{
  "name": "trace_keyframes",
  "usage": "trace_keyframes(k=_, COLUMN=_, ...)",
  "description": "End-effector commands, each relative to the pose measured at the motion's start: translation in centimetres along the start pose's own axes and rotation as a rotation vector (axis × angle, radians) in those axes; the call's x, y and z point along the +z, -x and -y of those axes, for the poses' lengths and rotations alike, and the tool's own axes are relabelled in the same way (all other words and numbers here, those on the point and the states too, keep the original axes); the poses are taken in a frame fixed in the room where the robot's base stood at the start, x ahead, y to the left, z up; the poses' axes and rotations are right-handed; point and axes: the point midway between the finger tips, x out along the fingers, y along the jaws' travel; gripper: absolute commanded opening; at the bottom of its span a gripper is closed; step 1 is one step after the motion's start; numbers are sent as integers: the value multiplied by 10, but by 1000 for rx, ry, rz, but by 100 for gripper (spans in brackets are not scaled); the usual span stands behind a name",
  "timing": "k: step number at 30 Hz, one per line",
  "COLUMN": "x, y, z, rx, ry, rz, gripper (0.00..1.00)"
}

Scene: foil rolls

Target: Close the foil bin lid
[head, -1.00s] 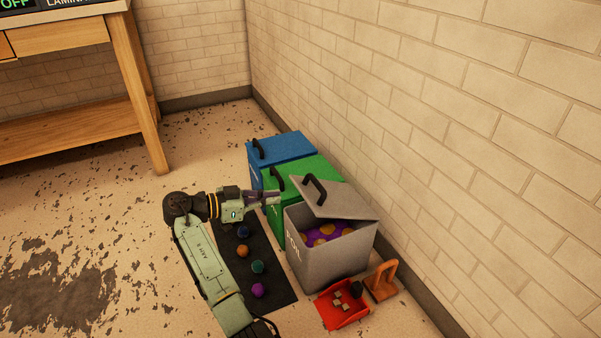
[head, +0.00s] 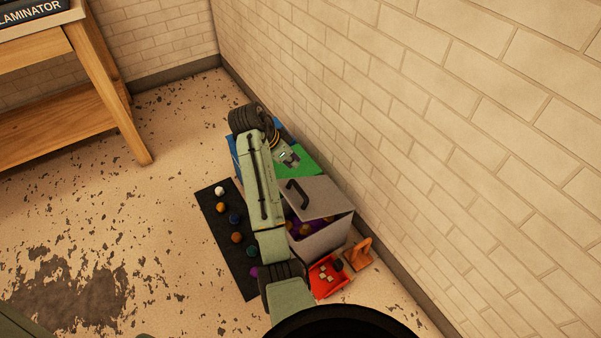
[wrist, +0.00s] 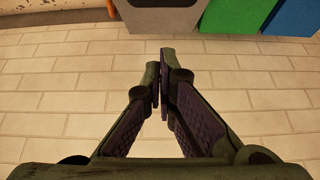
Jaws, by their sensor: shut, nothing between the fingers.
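The grey foil bin (head: 325,240) stands near the brick wall. Its grey lid (head: 318,198), with a black handle, is tilted and ajar, and purple and yellow-orange rolls show through the gap at the front. In the head view my gripper (head: 289,157) is over the green bin, beyond the grey lid; its fingertips are hard to make out. In the wrist view my gripper (wrist: 160,68) is shut and empty in front of the wall, apart from a grey bin surface (wrist: 165,15) at the top edge.
A green bin (head: 300,162) and a blue bin (head: 233,155) stand beyond the grey one. A dark mat (head: 215,205) with several balls lies left. A red tray (head: 326,276) and an orange stand (head: 358,252) are in front. The brick wall (head: 400,150) is close on the right.

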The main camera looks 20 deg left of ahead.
Motion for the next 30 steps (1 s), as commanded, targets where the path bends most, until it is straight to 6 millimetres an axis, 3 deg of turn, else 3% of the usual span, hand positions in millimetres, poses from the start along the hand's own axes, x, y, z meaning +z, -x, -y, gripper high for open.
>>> trace_keyframes(k=15, x=2, y=-99, z=-1, rx=4, ry=0, rz=-1, gripper=0)
trace_keyframes(k=21, x=22, y=-116, z=0, rx=2, ry=2, rz=-2, gripper=0)
trace_keyframes(k=30, x=29, y=-124, z=0, rx=1, ry=-1, rz=-3, gripper=0)
